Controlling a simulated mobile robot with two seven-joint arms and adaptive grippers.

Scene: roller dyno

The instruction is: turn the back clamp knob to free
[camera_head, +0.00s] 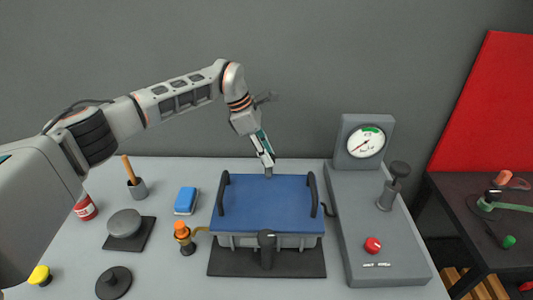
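The back clamp knob (268,172) shows as a small grey piece at the middle of the far edge of the blue-topped box (266,203); most of it is hidden by the box and my gripper. My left gripper (268,163) points down right at this knob, its fingertips close together. I cannot tell whether they grip the knob or only touch or hover over it. A dark front clamp knob (267,239) stands at the near side of the box. My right gripper is not in view.
An orange-topped valve (182,231) and blue block (186,200) are left. The box has two dark side handles.

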